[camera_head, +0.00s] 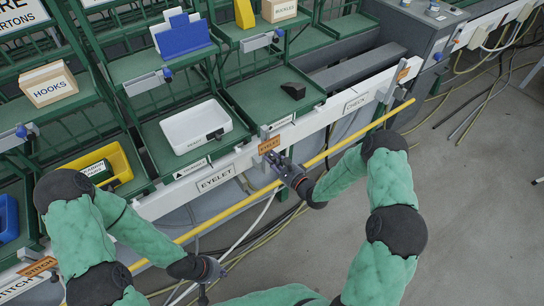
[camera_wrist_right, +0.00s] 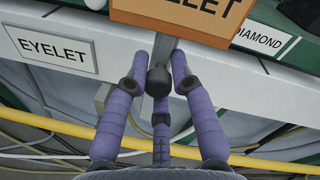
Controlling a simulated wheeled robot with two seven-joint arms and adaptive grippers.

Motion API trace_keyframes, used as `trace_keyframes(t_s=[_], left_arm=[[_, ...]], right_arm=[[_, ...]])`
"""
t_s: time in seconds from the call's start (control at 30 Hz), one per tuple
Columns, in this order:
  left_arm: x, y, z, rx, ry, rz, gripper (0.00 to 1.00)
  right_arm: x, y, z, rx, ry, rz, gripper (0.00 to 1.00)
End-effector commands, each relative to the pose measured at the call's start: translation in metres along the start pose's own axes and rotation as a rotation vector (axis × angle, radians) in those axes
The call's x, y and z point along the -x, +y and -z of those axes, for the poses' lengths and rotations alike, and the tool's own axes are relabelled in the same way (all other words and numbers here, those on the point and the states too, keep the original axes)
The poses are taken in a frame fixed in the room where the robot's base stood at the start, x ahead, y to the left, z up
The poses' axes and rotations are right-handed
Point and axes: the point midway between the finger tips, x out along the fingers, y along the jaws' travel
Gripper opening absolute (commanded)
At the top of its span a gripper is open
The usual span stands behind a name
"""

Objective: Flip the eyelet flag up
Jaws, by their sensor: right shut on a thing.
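The eyelet flag is an orange plate (camera_head: 269,145) on the white front rail, just right of the EYELET label (camera_head: 215,179). In the right wrist view the orange plate (camera_wrist_right: 185,18) fills the top, with part of its lettering cut off. A grey lever with a dark round knob (camera_wrist_right: 158,82) hangs below it. My right gripper (camera_head: 284,166) is at the flag; its purple fingers (camera_wrist_right: 160,75) are shut around the knob end of the lever. My left gripper (camera_head: 206,272) is low at the front, away from the flag; its fingers are too unclear to read.
A yellow rail (camera_head: 340,144) runs in front of the rack, close to my right gripper. A white tray (camera_head: 196,126) and a dark block (camera_head: 293,90) sit on green shelves behind. Another orange flag, STITCH (camera_head: 38,267), is at lower left. Cables lie on the floor at right.

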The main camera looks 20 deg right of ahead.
Motion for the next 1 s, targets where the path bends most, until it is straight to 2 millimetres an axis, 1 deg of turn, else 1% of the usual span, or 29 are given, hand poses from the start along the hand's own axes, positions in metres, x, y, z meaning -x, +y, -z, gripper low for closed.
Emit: trace_keyframes(t_s=[0.03,0.17,0.57,1.0], left_arm=[[0.01,0.004,0.0,0.0,0.0,0.0,0.0],[0.029,0.011,-0.001,0.0,0.0,0.0,0.0],[0.098,0.035,-0.004,0.0,0.0,0.0,0.0],[0.169,0.06,-0.006,0.0,0.0,0.0,0.0]], right_arm=[[0.004,-0.002,-0.004,-0.003,0.018,-0.02,0.0],[0.013,-0.004,-0.008,-0.011,0.071,-0.073,0.0],[0.046,-0.013,-0.023,-0.042,0.278,-0.283,0.0],[0.075,-0.03,-0.045,-0.074,0.511,-0.517,0.0]])
